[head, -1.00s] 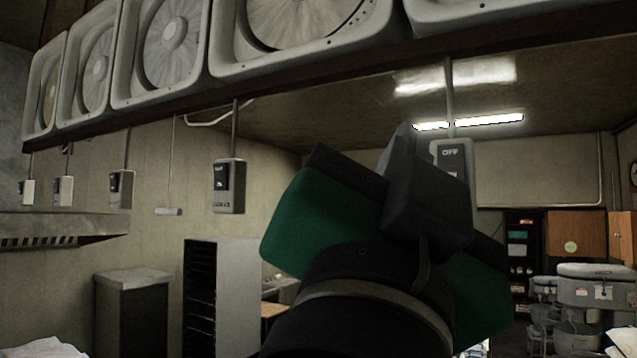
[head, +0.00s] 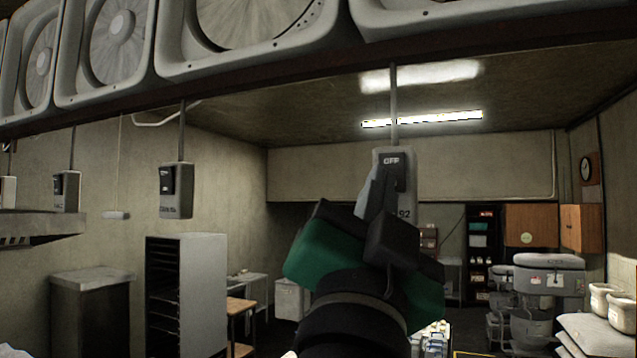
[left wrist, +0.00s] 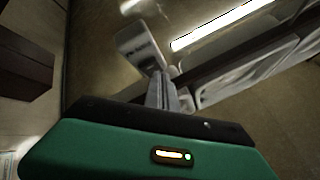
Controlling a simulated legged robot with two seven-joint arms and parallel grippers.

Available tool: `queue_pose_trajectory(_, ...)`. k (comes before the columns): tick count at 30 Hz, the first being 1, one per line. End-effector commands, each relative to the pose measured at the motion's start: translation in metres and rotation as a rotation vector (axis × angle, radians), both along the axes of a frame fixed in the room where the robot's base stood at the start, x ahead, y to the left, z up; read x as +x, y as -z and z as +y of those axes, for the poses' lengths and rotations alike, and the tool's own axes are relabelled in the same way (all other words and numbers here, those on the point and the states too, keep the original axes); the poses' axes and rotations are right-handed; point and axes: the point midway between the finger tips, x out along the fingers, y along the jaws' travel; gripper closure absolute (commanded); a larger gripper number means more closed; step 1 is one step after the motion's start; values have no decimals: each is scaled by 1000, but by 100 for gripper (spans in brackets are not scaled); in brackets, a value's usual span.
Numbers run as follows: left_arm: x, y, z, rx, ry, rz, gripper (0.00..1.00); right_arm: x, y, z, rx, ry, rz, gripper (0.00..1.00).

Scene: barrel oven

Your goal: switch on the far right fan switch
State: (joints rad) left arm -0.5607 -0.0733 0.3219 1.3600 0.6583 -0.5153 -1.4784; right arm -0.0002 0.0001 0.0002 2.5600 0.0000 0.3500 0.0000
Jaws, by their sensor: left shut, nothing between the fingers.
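The far right fan switch (head: 406,168) is a grey box hanging on a thin rod under the fan shelf. Its dark "OFF" label shows at the top, and the lower part of its face is hidden behind my left gripper. My left gripper (head: 381,174) is shut and empty, with its fingers pointing up in front of the box. Whether the fingertips touch it I cannot tell. In the left wrist view the shut fingers (left wrist: 160,92) point toward a pale box (left wrist: 138,46), apparently the switch. My right gripper is not in view.
Other fan switches (head: 177,190) hang to the left, one below each fan. The fan shelf (head: 290,62) with large fans (head: 115,45) runs across the top. A grey rack (head: 200,285), a cabinet (head: 92,310) and mixers (head: 548,280) stand further back.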

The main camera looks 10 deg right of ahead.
Motion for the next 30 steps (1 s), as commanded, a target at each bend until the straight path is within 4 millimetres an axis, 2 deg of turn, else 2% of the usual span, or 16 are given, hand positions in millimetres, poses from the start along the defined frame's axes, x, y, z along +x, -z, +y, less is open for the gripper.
queue_pose_trajectory(13, 1, -2, 15, -9, -1, 0, 100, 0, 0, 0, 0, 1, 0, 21)
queue_pose_trajectory(25, 1, 0, 3, -3, 1, 1, 100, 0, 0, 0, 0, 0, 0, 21)
queue_pose_trajectory(30, 1, 0, 4, -3, 0, 0, 100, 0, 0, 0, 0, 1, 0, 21)
